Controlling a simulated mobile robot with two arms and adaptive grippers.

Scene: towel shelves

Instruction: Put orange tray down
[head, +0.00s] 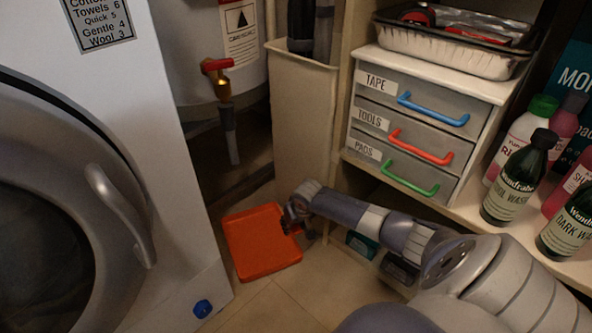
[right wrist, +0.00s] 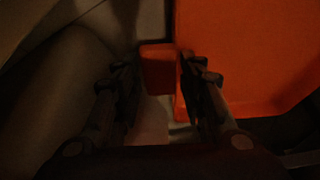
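The orange tray (head: 258,242) appears to lie flat on the floor between the washing machine and the shelf unit in the head view. My right gripper (head: 292,222) is at its right edge. In the right wrist view, the tray (right wrist: 245,55) fills the upper right, with a small orange tab (right wrist: 158,70) beside it. The two fingers of my right gripper (right wrist: 158,88) stand apart, the tab showing between and beyond them. The right finger overlaps the tray's edge; a gap shows by the left finger. This view is dark, so contact is unclear. My left gripper is out of view.
The washing machine (head: 180,150) stands left of the tray. A red-handled tap (head: 218,68) with a hose hangs behind it. A tall beige bin (head: 302,125) and labelled drawers (head: 400,135) stand to the right. Bottles (head: 518,180) line the shelf. Floor in front (head: 270,305) is clear.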

